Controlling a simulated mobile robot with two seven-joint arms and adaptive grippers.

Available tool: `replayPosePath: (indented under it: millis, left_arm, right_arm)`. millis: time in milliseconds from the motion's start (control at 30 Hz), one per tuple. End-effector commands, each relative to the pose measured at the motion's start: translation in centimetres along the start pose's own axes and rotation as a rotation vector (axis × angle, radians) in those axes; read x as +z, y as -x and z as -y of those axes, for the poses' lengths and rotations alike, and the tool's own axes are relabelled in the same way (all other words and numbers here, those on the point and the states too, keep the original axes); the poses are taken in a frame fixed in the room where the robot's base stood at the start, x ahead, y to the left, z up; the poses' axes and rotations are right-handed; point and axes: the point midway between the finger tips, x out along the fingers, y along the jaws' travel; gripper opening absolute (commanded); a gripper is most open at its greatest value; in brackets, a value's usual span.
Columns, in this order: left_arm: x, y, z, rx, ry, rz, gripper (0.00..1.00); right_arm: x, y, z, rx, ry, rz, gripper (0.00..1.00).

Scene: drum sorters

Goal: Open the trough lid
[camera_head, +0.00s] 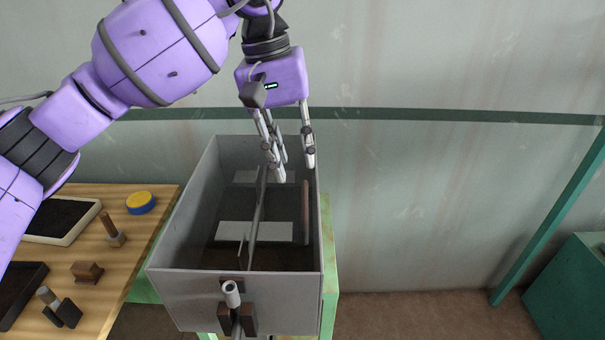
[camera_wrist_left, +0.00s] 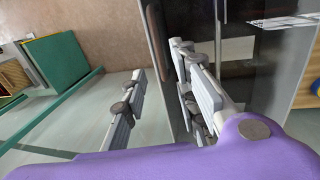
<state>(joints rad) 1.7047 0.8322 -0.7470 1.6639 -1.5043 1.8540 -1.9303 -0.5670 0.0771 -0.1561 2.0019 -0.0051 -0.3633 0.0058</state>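The trough (camera_head: 290,300) is a grey, deep open-topped box in the head view. A thin upright plate (camera_head: 257,215) divides its inside lengthwise; I cannot tell whether it is the lid. A brown strip (camera_head: 305,212) lies along the right inner side and also shows in the left wrist view (camera_wrist_left: 159,42). No lid covers the top. My left gripper (camera_head: 294,172) is open and empty, fingers pointing down at the trough's far right end. In the left wrist view its fingers (camera_wrist_left: 162,107) are well apart with the trough's side between them. My right gripper is not in view.
A wooden table (camera_head: 142,235) at left carries trays, a yellow-blue round item (camera_head: 140,202) and small wooden pieces. A rod with brown blocks (camera_head: 232,295) is on the trough's front. A green cabinet (camera_head: 570,285) stands at right. The floor between is clear.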

Motion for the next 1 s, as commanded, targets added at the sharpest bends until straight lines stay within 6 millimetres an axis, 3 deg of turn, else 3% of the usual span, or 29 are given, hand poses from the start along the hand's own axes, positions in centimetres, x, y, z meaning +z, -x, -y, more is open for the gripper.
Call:
replayPosePath:
  millis: [167, 400, 500, 700, 867, 1000]
  left_arm:
    - [0.1, -1.9, 0.1, -0.005, -0.004, -0.001, 0.27]
    - [0.1, -5.6, 0.0, -0.002, -0.003, -0.001, 0.27]
    - [0.1, -6.6, 0.0, -0.001, -0.003, -0.002, 0.27]
    - [0.1, -7.4, 0.0, -0.001, -0.003, -0.003, 0.27]
    - [0.1, -7.4, 0.0, -0.001, -0.003, -0.002, 0.27]
    - [0.1, -7.4, 0.0, -0.001, -0.003, -0.002, 0.1]
  right_arm:
    - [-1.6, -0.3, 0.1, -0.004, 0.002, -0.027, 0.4]
    - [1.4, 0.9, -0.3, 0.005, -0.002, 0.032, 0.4]
    - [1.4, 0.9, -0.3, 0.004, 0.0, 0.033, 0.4]
    - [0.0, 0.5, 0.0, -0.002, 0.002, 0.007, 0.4]
    - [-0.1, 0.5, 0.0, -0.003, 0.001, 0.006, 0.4]
    - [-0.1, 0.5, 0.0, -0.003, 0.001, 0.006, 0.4]
